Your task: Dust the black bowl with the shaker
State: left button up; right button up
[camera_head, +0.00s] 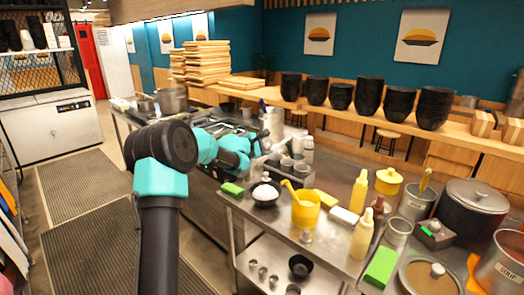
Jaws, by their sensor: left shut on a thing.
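The black bowl (265,199) stands near the left end of the steel counter, with a white heap in it. My left gripper (256,150) is above and slightly behind the bowl in the picture, at the end of my teal and black arm. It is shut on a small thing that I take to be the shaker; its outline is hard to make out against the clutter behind. My right gripper is not in view.
A yellow container (305,212) with a utensil stands right of the bowl, and a green block (232,189) lies to its left. Stacked black bowls (369,95) line the back shelf.

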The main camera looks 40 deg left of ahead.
pick_arm(q)
jog(key=shift+f, duration=0.15)
jog(key=f+m+t, duration=0.1)
jog(key=m, duration=0.1)
jog(key=a+f+m, duration=0.1)
jog(key=w+a+f+m+t, duration=0.1)
jog(key=m, duration=0.1)
jog(key=shift+f+m+t+y, duration=0.3)
jog(key=shift+y, duration=0.1)
jog(key=f+m+t+h, duration=0.1)
jog(key=f+m, duration=0.1)
jog(key=m, duration=0.2)
jog(key=f+m+t+h, duration=0.1)
jog(key=m, duration=0.3)
jog(key=d+f+m+t+h, duration=0.1)
jog(key=f+m, duration=0.1)
jog(key=m, duration=0.2)
jog(key=shift+s+d+f+m, duration=0.1)
jog(key=shift+s+f+m, duration=0.2)
jog(key=shift+s+f, duration=0.05)
jog(key=shift+o, duration=0.4)
